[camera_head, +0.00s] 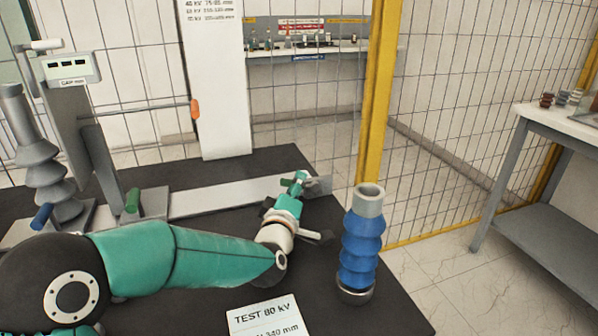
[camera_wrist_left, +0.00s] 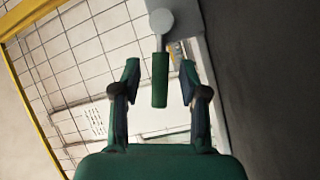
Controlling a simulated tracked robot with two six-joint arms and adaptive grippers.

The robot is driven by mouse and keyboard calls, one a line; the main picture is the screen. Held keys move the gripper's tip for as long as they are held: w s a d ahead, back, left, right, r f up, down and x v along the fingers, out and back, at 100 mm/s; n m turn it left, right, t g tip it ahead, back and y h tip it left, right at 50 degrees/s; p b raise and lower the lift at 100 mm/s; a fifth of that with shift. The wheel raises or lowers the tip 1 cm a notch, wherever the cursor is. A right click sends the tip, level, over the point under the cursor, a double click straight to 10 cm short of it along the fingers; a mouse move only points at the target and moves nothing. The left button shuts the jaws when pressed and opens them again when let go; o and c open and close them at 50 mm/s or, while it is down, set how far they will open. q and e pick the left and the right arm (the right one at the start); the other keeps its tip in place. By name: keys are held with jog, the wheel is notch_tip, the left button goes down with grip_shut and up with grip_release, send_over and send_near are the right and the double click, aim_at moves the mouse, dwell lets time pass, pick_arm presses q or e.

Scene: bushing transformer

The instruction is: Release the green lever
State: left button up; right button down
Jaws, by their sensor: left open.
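In the wrist view, a green lever (camera_wrist_left: 160,80) hangs from a grey round pivot (camera_wrist_left: 161,20). My left gripper (camera_wrist_left: 160,78) is open, with one finger on each side of the lever and a visible gap on both sides. In the head view my left gripper (camera_head: 297,182) is at the right end of the pale rail (camera_head: 225,196), by a small grey plate (camera_head: 320,187). There the fingers and lever are too small to separate clearly. Another green handle (camera_head: 132,201) stands at the foot of the grey upright on the left. My right gripper is not in view.
A blue ribbed bushing (camera_head: 360,245) stands upright just right of my left gripper. A grey bushing (camera_head: 43,165) and a blue handle (camera_head: 41,216) are at the left. A test card (camera_head: 265,316) lies in front. A yellow post (camera_head: 377,90) and mesh fence stand behind.

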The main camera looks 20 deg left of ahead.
pick_arm(q)
jog(key=shift+w+a, duration=0.3)
jog(key=shift+w, duration=0.45)
jog(key=shift+c, duration=0.3)
grip_shut()
